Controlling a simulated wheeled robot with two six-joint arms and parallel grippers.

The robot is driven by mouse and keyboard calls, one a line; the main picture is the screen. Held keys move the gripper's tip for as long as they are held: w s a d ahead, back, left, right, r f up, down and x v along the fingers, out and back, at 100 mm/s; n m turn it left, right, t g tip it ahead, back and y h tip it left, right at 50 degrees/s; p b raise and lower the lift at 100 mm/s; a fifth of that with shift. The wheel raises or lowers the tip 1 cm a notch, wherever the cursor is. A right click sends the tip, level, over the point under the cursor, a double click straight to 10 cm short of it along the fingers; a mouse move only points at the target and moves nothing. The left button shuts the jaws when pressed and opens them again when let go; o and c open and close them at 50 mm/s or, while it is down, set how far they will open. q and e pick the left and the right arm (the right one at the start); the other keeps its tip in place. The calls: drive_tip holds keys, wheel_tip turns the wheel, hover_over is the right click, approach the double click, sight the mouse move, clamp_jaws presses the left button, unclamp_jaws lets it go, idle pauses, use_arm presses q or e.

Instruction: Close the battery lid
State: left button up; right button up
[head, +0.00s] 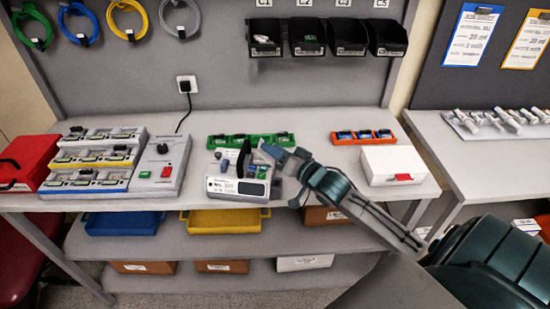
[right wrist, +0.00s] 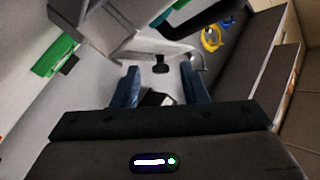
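The infusion pump (head: 222,187) stands near the front edge of the table, with a light front panel and a small dark screen. A dark flat plate (head: 243,154), which looks like the open battery lid, stands upright at its back. My right gripper (head: 272,153) is just right of this plate, above the pump's right end; I cannot tell whether it touches. In the right wrist view its two blue fingers (right wrist: 160,82) are spread apart, with no object clearly clamped between them. The battery bay is not clear. My left gripper is not in view.
A grey box with a dark knob (head: 162,165) and stepped racks (head: 95,158) stand left. A green battery tray (head: 228,141) lies behind the pump. An orange tray (head: 362,137) and a white box (head: 393,165) are right. The table between green and orange trays is clear.

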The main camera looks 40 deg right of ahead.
sight(262, 151)
drive_tip(key=shift+w, duration=0.1)
idle(0.3)
clamp_jaws()
drive_tip(key=shift+w+a+r, duration=0.1)
drive_tip(key=shift+a, duration=0.05)
drive_tip(key=shift+w+a+r+n+g+p, duration=0.15)
drive_tip(key=shift+w+a+n+g+p, duration=0.1)
drive_tip(key=shift+n+g+p, duration=0.5)
drive_tip(key=n+g+h+p, duration=0.1)
drive_tip(key=p, duration=0.2)
drive_tip(key=w+a+n+g+h+p, duration=0.1)
drive_tip(key=g+p, duration=0.1)
drive_tip(key=p, duration=0.1)
drive_tip(key=w+a+f+n+g+h+p, duration=0.1)
drive_tip(key=g+p, duration=0.1)
drive_tip(key=p, duration=0.2)
drive_tip(key=shift+a+f+g+h+p, duration=0.15)
drive_tip(key=shift+f+g+h+p, duration=0.35)
drive_tip(key=shift+p, duration=0.4)
drive_tip(key=shift+n, duration=0.25)
